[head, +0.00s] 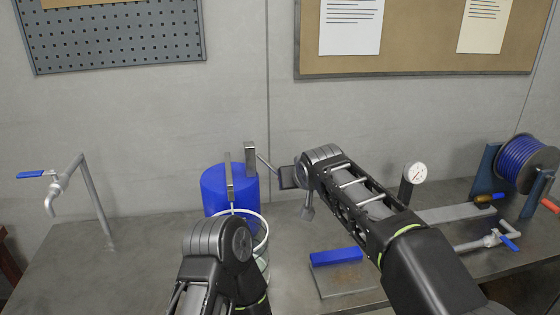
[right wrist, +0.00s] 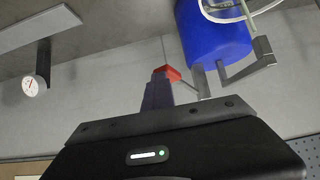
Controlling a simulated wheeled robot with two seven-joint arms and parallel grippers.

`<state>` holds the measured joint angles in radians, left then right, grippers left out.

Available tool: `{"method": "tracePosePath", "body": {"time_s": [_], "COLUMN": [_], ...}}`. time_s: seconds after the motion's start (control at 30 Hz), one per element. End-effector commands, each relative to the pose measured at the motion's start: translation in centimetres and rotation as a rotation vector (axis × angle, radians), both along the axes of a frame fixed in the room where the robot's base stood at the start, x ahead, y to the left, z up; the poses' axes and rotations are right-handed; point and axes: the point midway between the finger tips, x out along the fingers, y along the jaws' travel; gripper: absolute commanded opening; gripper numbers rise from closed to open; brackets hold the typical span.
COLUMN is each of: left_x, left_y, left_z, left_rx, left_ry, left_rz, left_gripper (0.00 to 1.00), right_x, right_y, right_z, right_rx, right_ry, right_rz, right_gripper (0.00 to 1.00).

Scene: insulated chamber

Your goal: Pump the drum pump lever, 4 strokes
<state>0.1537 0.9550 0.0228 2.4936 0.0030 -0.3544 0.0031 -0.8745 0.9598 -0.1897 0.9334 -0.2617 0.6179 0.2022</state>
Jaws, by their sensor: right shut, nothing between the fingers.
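The blue drum (head: 215,190) stands on the bench against the wall, with the pump's grey upright parts (head: 250,158) at its top. The thin lever (head: 265,163) slants down to the right towards my right gripper (head: 287,177). In the right wrist view the drum (right wrist: 217,35) and the grey lever rod (right wrist: 188,86) show, and a red piece (right wrist: 168,72) that looks like the lever's end lies at the tips of my shut right gripper (right wrist: 158,90). Whether they touch is unclear.
A pale-rimmed container (head: 262,240) in front of the drum is partly hidden by my left arm. A blue block on a grey plate (head: 336,257), a gauge (head: 414,173) and a cable reel (head: 525,163) lie to the right. A tap (head: 62,182) stands left; the bench between is clear.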

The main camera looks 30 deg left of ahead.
Motion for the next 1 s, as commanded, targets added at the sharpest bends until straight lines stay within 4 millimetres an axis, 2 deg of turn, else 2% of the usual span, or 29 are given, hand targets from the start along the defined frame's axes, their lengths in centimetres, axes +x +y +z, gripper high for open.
{"method": "tracePosePath", "body": {"time_s": [0.03, 0.13, 0.43, 1.0], "left_x": [0.0, 0.1, 0.1, -0.5], "left_y": [0.0, 0.0, 0.0, 0.2], "left_z": [-0.4, -0.7, -0.2, 3.8], "left_rx": [-0.001, -0.002, -0.001, 0.01], "left_ry": [-0.001, -0.002, -0.001, 0.015], "left_rz": [0.0, -0.001, -0.001, 0.004], "left_gripper": [0.24, 0.24, 0.24, 0.24], "right_x": [-0.3, -0.3, -0.3, -0.3], "right_y": [0.5, 0.5, 0.6, 0.8], "right_z": [-0.2, -0.6, -0.1, 4.7], "right_rx": [0.011, 0.011, 0.012, 0.012], "right_ry": [-0.004, -0.004, -0.005, -0.005], "right_rz": [0.008, 0.008, 0.008, 0.009], "right_gripper": [0.0, 0.0, 0.0, 0.0]}}
